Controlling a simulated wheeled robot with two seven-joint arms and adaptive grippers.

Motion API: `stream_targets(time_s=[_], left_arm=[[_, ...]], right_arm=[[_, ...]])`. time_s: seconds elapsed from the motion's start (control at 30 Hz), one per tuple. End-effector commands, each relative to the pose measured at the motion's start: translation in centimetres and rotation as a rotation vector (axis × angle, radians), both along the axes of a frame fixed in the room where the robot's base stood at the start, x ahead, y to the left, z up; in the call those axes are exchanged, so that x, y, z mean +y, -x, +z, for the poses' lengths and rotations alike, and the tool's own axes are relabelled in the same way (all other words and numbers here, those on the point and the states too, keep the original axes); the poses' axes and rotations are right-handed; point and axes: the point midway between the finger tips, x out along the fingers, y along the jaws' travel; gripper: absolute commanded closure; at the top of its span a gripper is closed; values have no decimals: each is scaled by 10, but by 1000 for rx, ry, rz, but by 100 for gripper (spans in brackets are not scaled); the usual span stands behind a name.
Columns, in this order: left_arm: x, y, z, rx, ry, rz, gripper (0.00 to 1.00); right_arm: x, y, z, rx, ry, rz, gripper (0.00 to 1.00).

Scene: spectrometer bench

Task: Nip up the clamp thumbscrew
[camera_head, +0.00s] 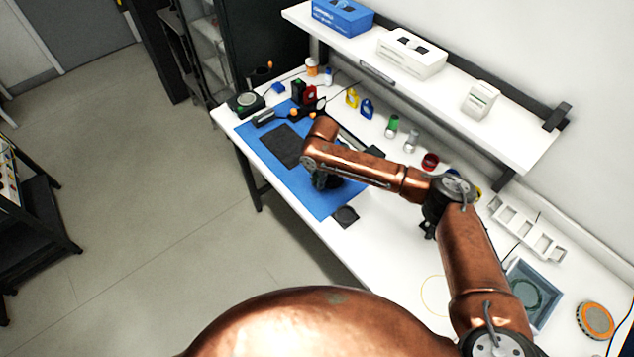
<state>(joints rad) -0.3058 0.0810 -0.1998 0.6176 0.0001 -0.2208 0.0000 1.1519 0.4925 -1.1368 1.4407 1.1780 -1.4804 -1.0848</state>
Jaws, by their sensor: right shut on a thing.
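My right arm reaches in from the right across the bench. My left gripper is not in view.
A black device with a round dial (245,103) stands at the bench's left end. Red, yellow (352,98) and blue (367,108) items line the back. A shelf (440,85) with boxes overhangs them. A white slotted rack (528,230) and blue-grey tray (533,291) lie right.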

Motion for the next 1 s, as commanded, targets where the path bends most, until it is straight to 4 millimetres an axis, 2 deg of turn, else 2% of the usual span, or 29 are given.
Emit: stream_targets(time_s=[0.13, 0.4, 0.87, 0.9, 1.0], left_arm=[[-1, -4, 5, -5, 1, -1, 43], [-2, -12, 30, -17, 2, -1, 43], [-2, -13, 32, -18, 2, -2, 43], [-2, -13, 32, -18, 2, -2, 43], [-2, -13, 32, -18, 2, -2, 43]], right_arm=[[0, 1, 1, -16, -15, 0, 100], [-3, 6, 0, -150, -114, 0, 100], [-2, 6, -2, -199, -150, 2, 100], [-2, 6, -2, -199, -150, 2, 86], [-2, 6, -2, -199, -149, 2, 79]])
